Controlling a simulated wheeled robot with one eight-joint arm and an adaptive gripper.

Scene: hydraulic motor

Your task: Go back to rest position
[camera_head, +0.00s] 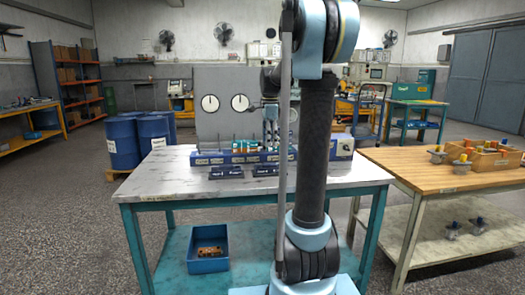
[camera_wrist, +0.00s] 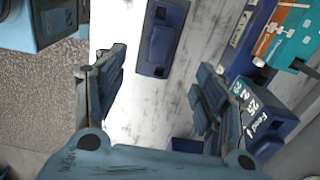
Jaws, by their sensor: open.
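My gripper (camera_wrist: 160,85) is open in the wrist view, with its two blue-grey fingers wide apart and nothing between them but the pale tabletop. A small dark blue block or bin (camera_wrist: 162,38) lies on the tabletop beyond the fingertips. In the head view my arm stands upright in the middle and bends left at the top; the gripper itself is hard to make out behind it. The worktable (camera_head: 165,182) has a pale scuffed top and teal legs. A long blue rack (camera_head: 228,159) and small blue labelled bins (camera_head: 225,172) stand on it.
A grey panel with two gauges (camera_head: 210,103) stands behind the rack. A wooden table (camera_head: 400,162) with a parts box (camera_head: 490,160) is at the right. Blue drums (camera_head: 122,142) stand at the left. A blue bin (camera_head: 207,262) sits on the lower shelf. The table's front left is clear.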

